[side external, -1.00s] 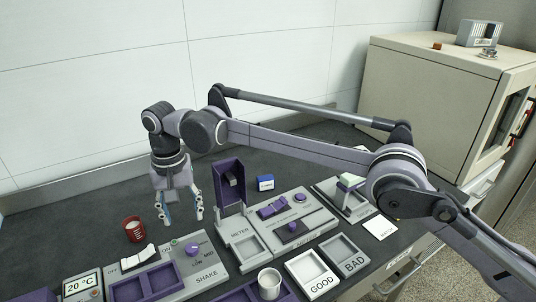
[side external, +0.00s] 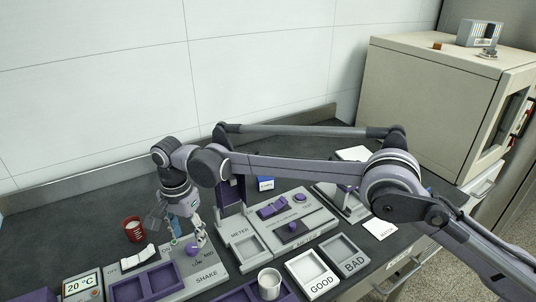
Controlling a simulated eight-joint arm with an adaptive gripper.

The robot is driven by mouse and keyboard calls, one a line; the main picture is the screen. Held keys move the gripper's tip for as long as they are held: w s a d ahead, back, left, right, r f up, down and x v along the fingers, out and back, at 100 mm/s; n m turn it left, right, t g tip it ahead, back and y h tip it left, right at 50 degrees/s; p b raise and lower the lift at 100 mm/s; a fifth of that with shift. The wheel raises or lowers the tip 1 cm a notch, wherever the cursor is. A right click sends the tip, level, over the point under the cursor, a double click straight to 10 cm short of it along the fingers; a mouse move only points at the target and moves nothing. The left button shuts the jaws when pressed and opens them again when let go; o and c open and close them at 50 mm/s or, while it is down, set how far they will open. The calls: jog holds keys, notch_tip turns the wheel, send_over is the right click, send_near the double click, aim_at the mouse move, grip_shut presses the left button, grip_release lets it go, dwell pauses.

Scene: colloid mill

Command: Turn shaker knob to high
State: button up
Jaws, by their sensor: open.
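The shaker (side external: 207,280) is a grey box at the lower left, marked SHAKE, with purple wells on top. Its round purple knob (side external: 192,250) stands at the back right of the panel, beside small LOW and MID marks; any high mark is not readable. My gripper (side external: 188,239) points down, open, with its fingers at or just above the knob. One finger is to the knob's right and the other to its left, near a small green light. I cannot tell whether they touch the knob.
A red cup (side external: 134,229) stands left of my gripper, behind a white rocker switch (side external: 139,257). A METER unit (side external: 243,250) stands close on the right.

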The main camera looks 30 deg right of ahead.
aim_at(191, 247)
jog(key=shift+f, duration=2.05)
grip_shut()
